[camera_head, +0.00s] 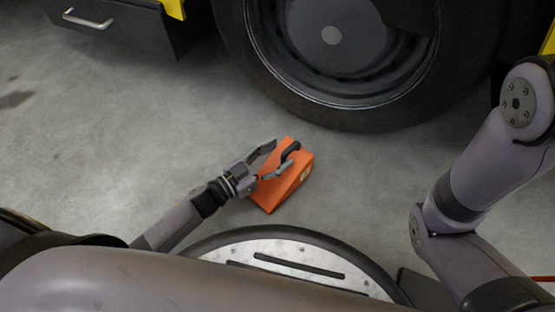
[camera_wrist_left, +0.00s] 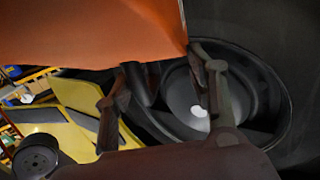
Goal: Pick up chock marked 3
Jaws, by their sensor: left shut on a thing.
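The orange chock (camera_head: 270,196) is in front of the big wheel in the head view. It has a black handle (camera_head: 291,150) and a pale mark on its right side, too small to read. My left gripper (camera_head: 280,159) is shut on the chock at its handle, with one finger on either side. In the left wrist view the chock (camera_wrist_left: 90,32) fills the top left, and the gripper's fingers (camera_wrist_left: 162,88) reach up to it with the dark handle between them. I cannot tell whether the chock touches the floor. My right gripper is not in view.
A large black tyre (camera_head: 365,114) stands just behind the chock. A dark box with a metal handle (camera_head: 88,19) is at the top left. Bare grey floor (camera_head: 120,130) lies to the left. My round base is close in front of the chock.

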